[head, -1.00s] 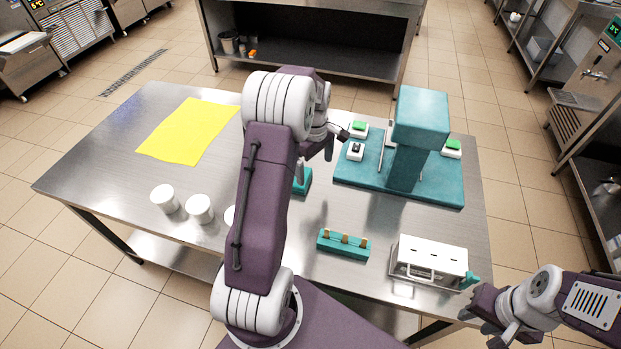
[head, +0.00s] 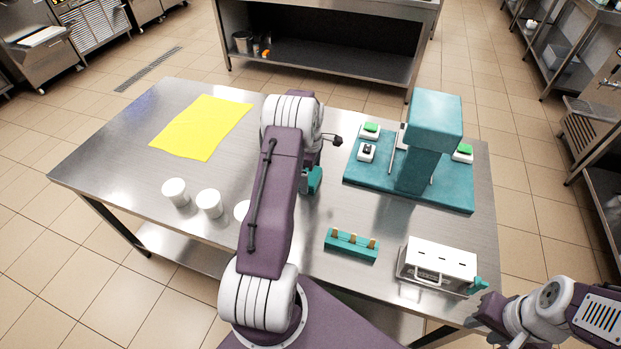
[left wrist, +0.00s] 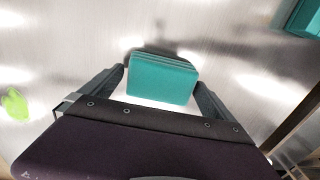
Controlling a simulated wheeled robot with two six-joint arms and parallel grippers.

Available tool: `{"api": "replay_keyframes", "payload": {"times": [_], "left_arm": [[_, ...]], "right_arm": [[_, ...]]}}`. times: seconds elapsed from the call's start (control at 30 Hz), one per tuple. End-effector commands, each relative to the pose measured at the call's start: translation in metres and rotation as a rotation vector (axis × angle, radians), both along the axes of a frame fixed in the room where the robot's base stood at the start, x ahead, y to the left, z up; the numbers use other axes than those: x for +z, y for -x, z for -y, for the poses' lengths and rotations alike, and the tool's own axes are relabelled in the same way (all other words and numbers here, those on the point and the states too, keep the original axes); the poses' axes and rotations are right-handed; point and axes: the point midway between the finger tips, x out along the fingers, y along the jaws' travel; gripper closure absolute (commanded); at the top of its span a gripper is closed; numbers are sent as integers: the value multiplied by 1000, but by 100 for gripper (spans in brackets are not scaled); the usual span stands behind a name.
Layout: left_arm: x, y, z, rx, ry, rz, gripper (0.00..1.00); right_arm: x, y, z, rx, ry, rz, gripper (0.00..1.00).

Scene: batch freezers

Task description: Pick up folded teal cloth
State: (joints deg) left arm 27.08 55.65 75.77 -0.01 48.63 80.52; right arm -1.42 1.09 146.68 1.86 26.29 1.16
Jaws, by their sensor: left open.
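The folded teal cloth (left wrist: 162,80) is a small layered block in the left wrist view, between the two fingers of my left gripper (left wrist: 160,74). Narrow gaps show at its sides, and the fingers stand open around it. In the head view the cloth (head: 314,180) shows beside the end of my left arm, which partly hides it. Whether it touches the table there I cannot tell. My right gripper (head: 482,314) is at the lower right, by the table's front right corner; its fingers are too unclear to judge.
The steel table (head: 115,150) holds a yellow cloth (head: 202,127), white cups (head: 209,203), a teal rack (head: 351,244), a white-topped box (head: 439,262) and a tall teal stand (head: 436,120) on a teal base. The table's left part is mostly clear.

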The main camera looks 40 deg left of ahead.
Motion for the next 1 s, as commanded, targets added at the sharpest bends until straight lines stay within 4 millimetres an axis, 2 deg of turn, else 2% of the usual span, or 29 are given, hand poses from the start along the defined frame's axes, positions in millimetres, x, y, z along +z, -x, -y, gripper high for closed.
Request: {"api": "replay_keyframes", "payload": {"times": [0.1, 0.27, 0.3, 0.47, 0.5, 0.77, 0.87, 1.0], "left_arm": [[-9, 0, 0, 0, 0, 0, 0], [-10, 0, 0, 0, 0, 1, 0], [-10, 0, 0, 0, 0, 1, 3], [-10, 0, 0, 0, 0, 1, 47], [-9, 0, 0, 0, 0, 1, 49], [-7, 0, 0, 0, -1, 2, 49], [1, -1, -1, 0, -2, 3, 49], [21, -1, -1, 0, -2, 4, 49]], "right_arm": [[0, 0, 0, 0, 0, 0, 64], [0, 0, 0, 0, 0, 0, 64], [0, 0, 0, 0, 0, 0, 64], [0, 0, 0, 0, 0, 0, 64], [0, 0, 0, 0, 0, 0, 64], [0, 0, 0, 0, 0, 0, 64], [0, 0, 0, 0, 0, 0, 64], [-1, 0, 0, 0, 0, 0, 64]]}}
